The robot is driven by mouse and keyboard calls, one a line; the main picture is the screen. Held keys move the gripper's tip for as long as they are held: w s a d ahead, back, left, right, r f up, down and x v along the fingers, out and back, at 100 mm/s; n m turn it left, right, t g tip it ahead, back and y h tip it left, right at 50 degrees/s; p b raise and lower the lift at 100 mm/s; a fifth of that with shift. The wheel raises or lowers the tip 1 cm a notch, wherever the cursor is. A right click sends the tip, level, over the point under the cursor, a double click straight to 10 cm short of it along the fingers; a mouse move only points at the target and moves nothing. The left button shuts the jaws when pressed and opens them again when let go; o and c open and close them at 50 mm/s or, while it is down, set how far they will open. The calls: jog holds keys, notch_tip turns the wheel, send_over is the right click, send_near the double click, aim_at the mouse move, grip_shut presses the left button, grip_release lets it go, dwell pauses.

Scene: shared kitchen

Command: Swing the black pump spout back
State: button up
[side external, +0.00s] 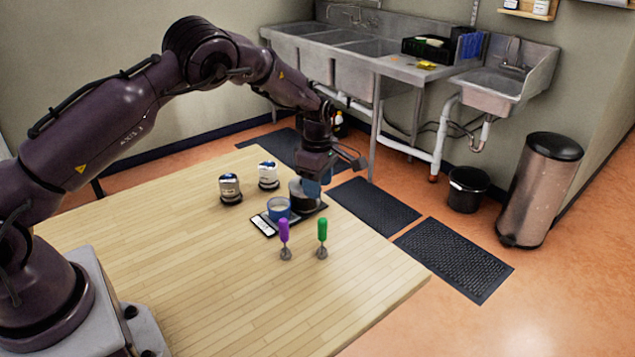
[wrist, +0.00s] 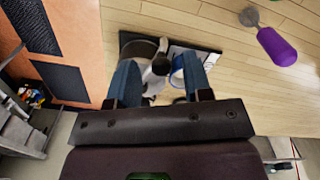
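The black pump spout (wrist: 161,66) shows in the wrist view as a dark piece on top of a rounded container (wrist: 140,50), which stands on a black tray (wrist: 207,53). My gripper (wrist: 160,82) is open, with its two blue fingers apart on either side of the spout; I cannot tell whether either finger touches it. In the side view my gripper (side external: 312,187) is low over the tray, beside the dark container (side external: 297,190) and partly hiding it. A blue cup (side external: 278,208) stands on the tray, left of the container.
Two labelled jars (side external: 230,189) (side external: 268,175) stand behind and left. The table's left and front areas (side external: 190,270) are clear. The table edge lies close to the right.

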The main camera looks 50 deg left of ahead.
notch_tip(320, 180, up, 13)
dwell(0.6)
jog(key=s+d+r+m+t, duration=0.2)
jog(key=s+r+m, duration=0.2)
jog(key=s+m, duration=0.3)
jog(key=s+d+r+m+t, duration=0.1)
jog(key=s+d+r+m, duration=0.2)
jog(key=s+m, duration=0.5)
jog(key=s+d+r+m+t, duration=0.2)
jog(key=s+r+m, duration=0.4)
jog(key=s, duration=1)
jog(key=shift+s+d+m+t, duration=0.3)
jog(key=shift+s+d+m, duration=0.05)
jog(key=shift+m, duration=0.65)
